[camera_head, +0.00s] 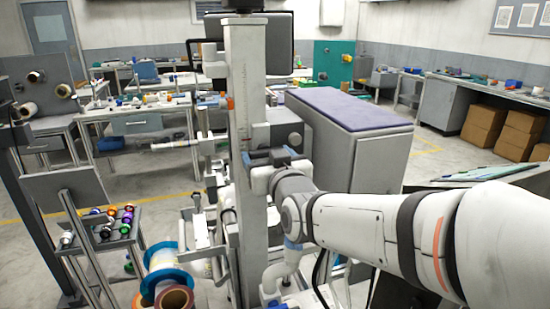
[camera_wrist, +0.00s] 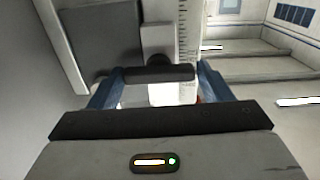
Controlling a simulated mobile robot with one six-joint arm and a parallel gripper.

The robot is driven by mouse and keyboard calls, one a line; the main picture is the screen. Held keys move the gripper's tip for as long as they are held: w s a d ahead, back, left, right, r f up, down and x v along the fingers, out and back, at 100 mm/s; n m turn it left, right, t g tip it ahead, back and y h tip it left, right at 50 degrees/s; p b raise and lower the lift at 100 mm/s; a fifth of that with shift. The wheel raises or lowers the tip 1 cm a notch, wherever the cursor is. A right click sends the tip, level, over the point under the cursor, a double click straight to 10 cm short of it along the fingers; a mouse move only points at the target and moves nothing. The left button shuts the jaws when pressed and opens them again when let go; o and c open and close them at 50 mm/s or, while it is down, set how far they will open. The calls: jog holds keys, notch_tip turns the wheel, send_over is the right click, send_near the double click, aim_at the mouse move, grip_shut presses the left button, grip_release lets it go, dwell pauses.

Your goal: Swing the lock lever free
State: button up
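In the wrist view a dark bar-shaped handle (camera_wrist: 158,73), which I take to be the lock lever, lies crosswise on a light grey block (camera_wrist: 157,39) beside a column with a ruled scale (camera_wrist: 186,48). My gripper (camera_wrist: 160,70) has its blue fingers spread wide, one at each end of the bar. The gaps at the bar's ends are very small, and I cannot tell whether the fingers touch it. In the head view my gripper (camera_head: 268,158) is at the front of the tall grey column (camera_head: 245,95). The lever is not clear there.
A grey cabinet with a purple top (camera_head: 350,105) stands behind my arm on the right. A small rack with coloured spools (camera_head: 110,222) and a large blue-rimmed reel (camera_head: 168,270) stand at the lower left. Clear floor (camera_head: 165,178) shows left of the column.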

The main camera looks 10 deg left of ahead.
jog(key=o, duration=0.4)
jog(key=shift+c, duration=0.2)
jog(key=shift+s, duration=0.1)
jog(key=b+v, duration=0.1)
jog(key=v, duration=0.6)
jog(key=shift+s+d, duration=0.2)
jog(key=shift+s, duration=0.05)
